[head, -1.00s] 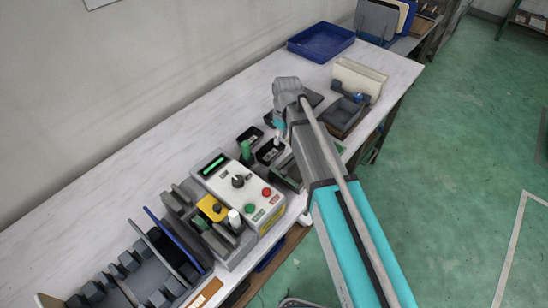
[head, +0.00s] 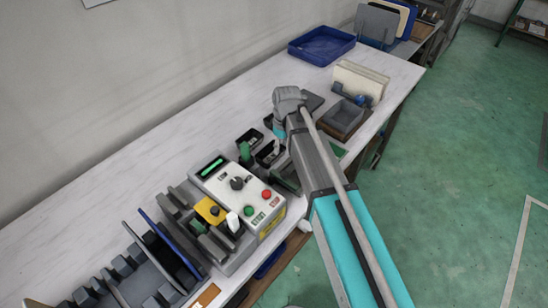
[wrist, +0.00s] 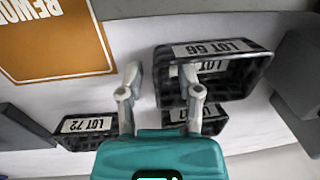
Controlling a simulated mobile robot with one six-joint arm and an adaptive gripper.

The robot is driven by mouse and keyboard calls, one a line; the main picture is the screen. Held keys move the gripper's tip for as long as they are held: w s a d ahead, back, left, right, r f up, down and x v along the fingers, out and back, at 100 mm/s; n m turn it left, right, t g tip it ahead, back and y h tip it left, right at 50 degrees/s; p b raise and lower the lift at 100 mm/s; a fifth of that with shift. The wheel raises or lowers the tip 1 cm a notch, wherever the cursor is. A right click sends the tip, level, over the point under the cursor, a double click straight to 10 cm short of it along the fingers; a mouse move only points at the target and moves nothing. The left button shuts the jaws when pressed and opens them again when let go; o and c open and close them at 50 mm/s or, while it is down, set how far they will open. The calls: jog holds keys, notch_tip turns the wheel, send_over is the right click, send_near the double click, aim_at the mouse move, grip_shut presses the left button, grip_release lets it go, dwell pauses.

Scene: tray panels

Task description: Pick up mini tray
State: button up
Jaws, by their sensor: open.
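Small black mini trays stand on the white bench. My gripper (wrist: 159,73) is open and empty. Its right finger overlaps the left part of the LOT 68 tray in the picture; its left finger is over bare bench. I cannot tell whether it touches. In the head view my gripper (head: 278,146) is above the small black trays (head: 248,138), hiding part of them.
A control box (head: 238,190) with buttons stands just left of the trays. An orange REWORK card (wrist: 58,45) lies near.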

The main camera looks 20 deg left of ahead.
grip_shut()
jog(key=shift+r, duration=0.2)
dwell(0.4)
notch_tip(320, 180, up, 3)
jog(key=p, duration=0.3)
jog(key=shift+f, duration=0.1)
jog(key=s+d+r+p, duration=0.7)
jog(key=s+r+p, duration=0.2)
jog(key=s, duration=0.3)
jog(key=shift+r+p, duration=0.4)
jog(key=shift+p, duration=0.1)
jog(key=shift+d, duration=0.1)
